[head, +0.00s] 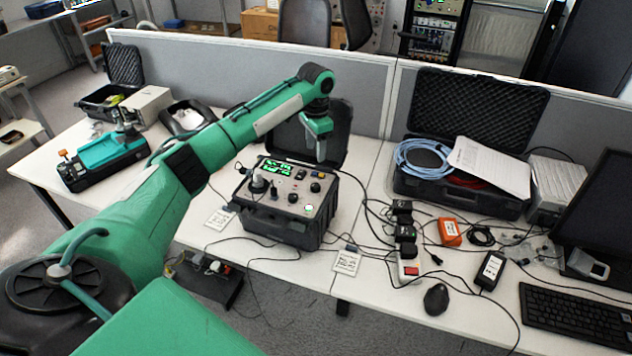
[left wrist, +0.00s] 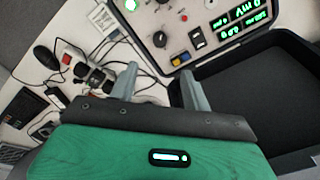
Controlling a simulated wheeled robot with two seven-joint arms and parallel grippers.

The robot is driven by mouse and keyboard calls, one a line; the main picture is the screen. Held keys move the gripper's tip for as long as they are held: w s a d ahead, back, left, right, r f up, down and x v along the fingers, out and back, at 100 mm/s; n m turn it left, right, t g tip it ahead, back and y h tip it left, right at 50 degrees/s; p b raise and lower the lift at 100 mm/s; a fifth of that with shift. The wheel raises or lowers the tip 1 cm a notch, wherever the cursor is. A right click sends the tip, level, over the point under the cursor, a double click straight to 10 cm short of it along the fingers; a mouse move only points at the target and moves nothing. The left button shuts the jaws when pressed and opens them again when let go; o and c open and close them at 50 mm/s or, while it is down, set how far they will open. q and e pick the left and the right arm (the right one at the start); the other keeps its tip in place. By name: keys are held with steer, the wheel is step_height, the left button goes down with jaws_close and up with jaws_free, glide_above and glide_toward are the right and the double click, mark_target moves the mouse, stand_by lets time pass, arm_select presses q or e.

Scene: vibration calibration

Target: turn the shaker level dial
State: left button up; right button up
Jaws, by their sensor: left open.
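The shaker unit (head: 282,225) is a dark case with a grey control panel, standing on the white table in the middle of the head view. Its panel has green lit displays and several black knobs, one near the right edge (head: 315,187). In the left wrist view a round black knob (left wrist: 160,39) sits near the panel's corner. I cannot tell which knob is the level dial. My left gripper (head: 320,148) hangs above the back right of the panel. In the left wrist view its two fingers (left wrist: 158,84) are apart, with nothing between them. My right gripper is not in view.
The unit's open lid (head: 330,115) stands behind the panel, close to my left gripper. Cables and black adapters (head: 404,233) lie to the right, with an open foam-lined case (head: 440,200) behind them. A teal device (head: 110,155) stands at the left. A grey partition (head: 350,75) runs behind.

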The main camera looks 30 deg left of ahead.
mark_target(316, 185)
arm_select(q)
step_height(316, 185, down, 12)
steer(key=p, duration=0.3)
steer(key=shift+s, duration=0.1)
steer(key=shift+f, duration=0.65)
steer(key=c, duration=1)
steer(key=shift+m, duration=0.4)
steer(key=m, duration=0.5)
steer(key=shift+m, duration=0.3)
steer(key=m, duration=0.6)
steer(key=shift+m, duration=0.4)
